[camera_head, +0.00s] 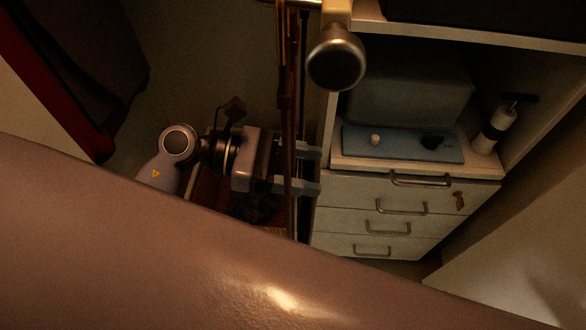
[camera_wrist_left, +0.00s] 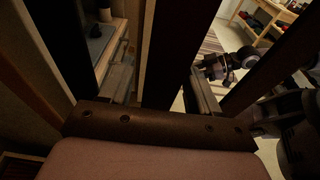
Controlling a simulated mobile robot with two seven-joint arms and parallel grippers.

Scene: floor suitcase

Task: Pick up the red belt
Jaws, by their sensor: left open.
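Several long straps hang side by side from the top of the head view, beside the cabinet's left edge. A dark reddish-brown strap (camera_head: 289,95) among them looks like the red belt, but the dim light makes its colour uncertain. My left gripper (camera_head: 318,170) is open, fingers pointing right at the hanging straps, level with the cabinet's upper drawer. In the left wrist view, a dark strap (camera_wrist_left: 170,55) runs between the open fingers, and I see no finger closed on it. Which strap this is, I cannot tell.
A pale cabinet with drawers (camera_head: 350,192) stands just right of the straps. Its shelf holds a blue-grey box (camera_head: 405,105) and a white bottle (camera_head: 495,128). A round metallic knob (camera_head: 336,58) sticks out above. My own arm fills the lower foreground.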

